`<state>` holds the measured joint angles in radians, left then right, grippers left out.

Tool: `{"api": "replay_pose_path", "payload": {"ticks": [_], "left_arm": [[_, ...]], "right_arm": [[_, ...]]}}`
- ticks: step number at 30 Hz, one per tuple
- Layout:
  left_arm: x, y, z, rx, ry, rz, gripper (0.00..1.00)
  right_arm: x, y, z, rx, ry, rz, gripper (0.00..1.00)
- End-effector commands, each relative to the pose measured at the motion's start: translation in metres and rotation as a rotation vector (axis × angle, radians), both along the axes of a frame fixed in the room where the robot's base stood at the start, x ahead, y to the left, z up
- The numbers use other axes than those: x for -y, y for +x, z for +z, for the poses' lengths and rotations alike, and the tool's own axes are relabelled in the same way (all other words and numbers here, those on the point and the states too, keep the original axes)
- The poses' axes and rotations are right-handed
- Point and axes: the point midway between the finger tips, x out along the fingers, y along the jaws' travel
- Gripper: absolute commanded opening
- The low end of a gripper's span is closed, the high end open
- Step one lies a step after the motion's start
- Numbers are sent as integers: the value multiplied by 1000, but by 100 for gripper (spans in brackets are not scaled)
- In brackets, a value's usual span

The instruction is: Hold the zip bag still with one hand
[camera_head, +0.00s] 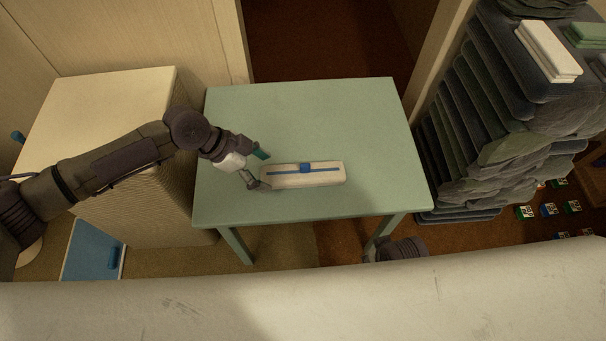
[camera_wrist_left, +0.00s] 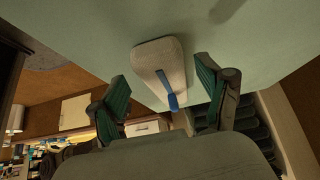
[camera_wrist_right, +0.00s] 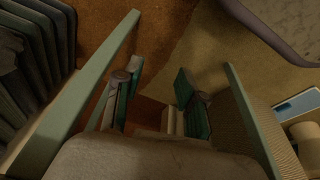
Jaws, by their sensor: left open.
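The zip bag (camera_head: 325,178) is a flat whitish pouch with a blue strip and a blue slider. It lies on the pale green table (camera_head: 310,115). My left gripper (camera_head: 261,169) is open at the bag's left end, its fingers apart on either side of that end. In the left wrist view the bag (camera_wrist_left: 160,62) shows between the open fingers (camera_wrist_left: 161,70); I cannot tell whether they touch it. My right gripper (camera_wrist_right: 158,72) is open and empty, low beside the table legs. In the head view only a dark part of the right arm shows below the table's front edge.
A tall stack of dark, folded-looking slabs (camera_head: 470,150) stands right of the table, with white and green blocks on top. A cream box (camera_head: 105,110) stands left. Small coloured boxes lie on the floor at right. A pale surface (camera_head: 300,310) crosses the foreground. The tabletop is otherwise clear.

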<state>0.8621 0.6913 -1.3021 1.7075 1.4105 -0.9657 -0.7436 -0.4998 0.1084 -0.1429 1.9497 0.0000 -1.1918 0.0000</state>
Motion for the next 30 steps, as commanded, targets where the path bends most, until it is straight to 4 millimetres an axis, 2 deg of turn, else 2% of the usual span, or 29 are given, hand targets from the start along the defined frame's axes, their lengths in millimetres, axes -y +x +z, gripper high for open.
{"api": "replay_pose_path", "payload": {"ticks": [14, 30], "left_arm": [[10, 0, -15, 1, -1, -1, 77], [19, 0, -29, 1, 0, -2, 77]], "right_arm": [[1, 2, 47, 27, 1, -4, 40], [3, -7, 97, 52, 2, -8, 40]]}}
